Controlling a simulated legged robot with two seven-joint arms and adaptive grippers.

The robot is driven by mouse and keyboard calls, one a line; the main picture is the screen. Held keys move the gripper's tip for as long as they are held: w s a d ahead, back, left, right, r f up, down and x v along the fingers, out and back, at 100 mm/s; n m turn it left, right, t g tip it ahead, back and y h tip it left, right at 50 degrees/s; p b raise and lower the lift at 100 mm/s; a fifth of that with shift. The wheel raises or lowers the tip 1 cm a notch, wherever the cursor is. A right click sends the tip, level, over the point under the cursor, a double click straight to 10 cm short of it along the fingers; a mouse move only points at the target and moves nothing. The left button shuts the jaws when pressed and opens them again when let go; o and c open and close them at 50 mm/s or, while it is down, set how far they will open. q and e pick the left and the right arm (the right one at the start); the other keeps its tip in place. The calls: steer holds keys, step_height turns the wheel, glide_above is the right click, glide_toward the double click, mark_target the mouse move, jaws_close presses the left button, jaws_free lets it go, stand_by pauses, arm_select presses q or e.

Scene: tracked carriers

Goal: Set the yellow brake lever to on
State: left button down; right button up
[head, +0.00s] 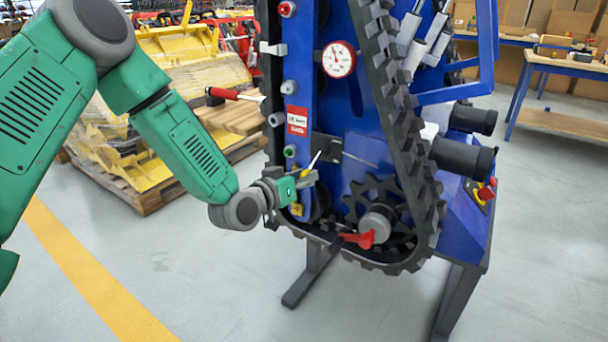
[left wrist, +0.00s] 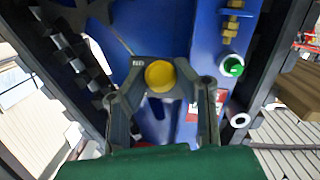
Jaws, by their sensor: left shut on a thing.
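The yellow brake lever (head: 305,173) is on the blue side of the tracked carrier. Its thin metal rod slants up and right from the yellow knob to a dark plate (head: 327,147). My left gripper (head: 303,179) is at the knob, partly hiding it. In the left wrist view the round yellow knob (left wrist: 160,76) sits between the two fingertips of my left gripper (left wrist: 160,82), which are shut on it. Any on and off marks cannot be made out. My right gripper is in neither view.
The black track (head: 395,110) runs around the blue frame. A gauge (head: 339,60) is above. A pallet (head: 150,197) stands behind my left arm.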

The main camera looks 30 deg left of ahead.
arm_select(q)
steer(key=shift+s+f, duration=0.15)
steer(key=shift+f, duration=0.25)
steer(key=c, duration=1.3)
jaws_free()
steer(key=shift+w+a, duration=0.15)
steer(key=shift+w, duration=0.05)
steer(key=shift+r, duration=0.1)
steer(key=shift+s, duration=0.1)
steer(key=shift+s+r, duration=0.1)
steer(key=shift+s, duration=0.2)
steer(key=v, duration=1.1)
steer(key=shift+a, duration=0.1)
